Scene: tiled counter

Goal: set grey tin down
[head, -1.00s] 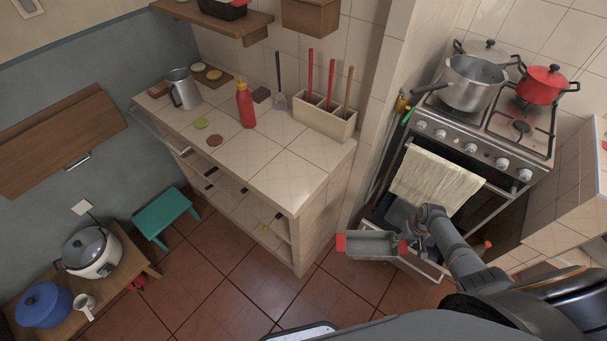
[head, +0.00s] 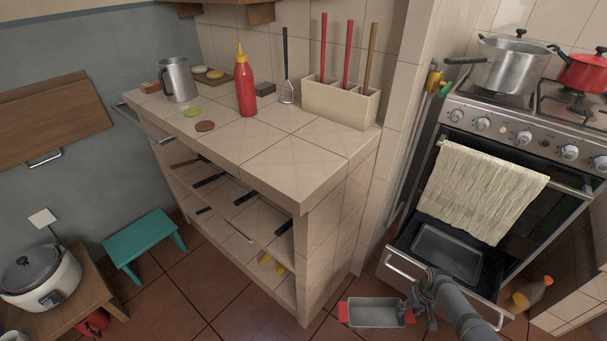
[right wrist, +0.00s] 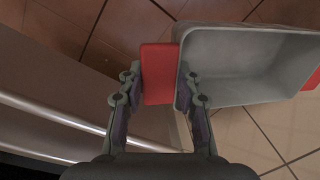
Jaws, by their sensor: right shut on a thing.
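The grey tin (head: 374,314) is a rectangular loaf pan with red end handles, low in the head view in front of the open oven drawer. My right gripper (head: 408,303) is shut on the tin at its right end in that view. In the right wrist view the tin (right wrist: 245,65) fills the upper right, and my right gripper (right wrist: 160,95) has its fingers on either side of the near red handle. The tin is held in the air above the floor tiles. My left gripper is not in view.
The tiled counter (head: 295,165) holds a metal mug (head: 177,80), a red bottle (head: 246,88) and a utensil box (head: 340,104); its front and middle are clear. The pulled-out oven drawer (head: 402,268) holds another tray (head: 447,252). A teal stool (head: 140,238) stands left.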

